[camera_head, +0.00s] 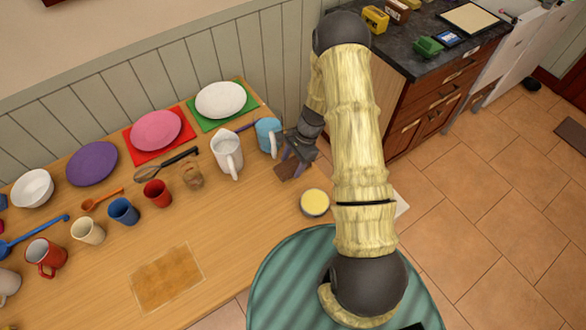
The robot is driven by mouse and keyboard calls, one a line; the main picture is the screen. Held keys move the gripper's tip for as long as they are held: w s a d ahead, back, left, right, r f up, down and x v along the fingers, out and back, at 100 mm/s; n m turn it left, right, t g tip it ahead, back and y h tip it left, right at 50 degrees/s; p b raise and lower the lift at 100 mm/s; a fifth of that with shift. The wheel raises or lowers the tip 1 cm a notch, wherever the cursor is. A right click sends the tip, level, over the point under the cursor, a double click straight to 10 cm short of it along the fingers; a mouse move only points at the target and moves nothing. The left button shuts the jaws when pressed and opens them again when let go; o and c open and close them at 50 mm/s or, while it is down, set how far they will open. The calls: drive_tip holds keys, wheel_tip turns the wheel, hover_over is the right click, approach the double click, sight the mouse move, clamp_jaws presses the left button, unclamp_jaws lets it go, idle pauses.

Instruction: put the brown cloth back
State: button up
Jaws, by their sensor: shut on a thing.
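My gripper (291,162) is at the right end of the wooden table, beside the light blue mug. It is shut on the brown cloth (287,172), a small dark brown piece showing at the fingertips. Whether the cloth touches the table top I cannot tell. A flat orange-brown rectangle (167,278) with a thin pale outline lies on the front part of the table, well to the left of my gripper.
The light blue mug (268,137) and white pitcher (229,158) stand close left of my gripper. A yellow-topped round container (315,202) is near the table's right edge. Several cups, plates and utensils line the back and left. Table (215,235) is clear in the middle front.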

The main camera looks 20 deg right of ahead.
sight(295, 163)
drive_tip(key=shift+a, duration=0.1)
wheel_tip(295, 163, down, 4)
drive_tip(key=shift+r+p, duration=0.15)
drive_tip(key=shift+p, duration=0.3)
drive_tip(key=shift+f, duration=0.25)
drive_tip(key=shift+f, duration=0.2)
drive_tip(key=o, duration=0.9)
drive_tip(key=shift+r, duration=0.2)
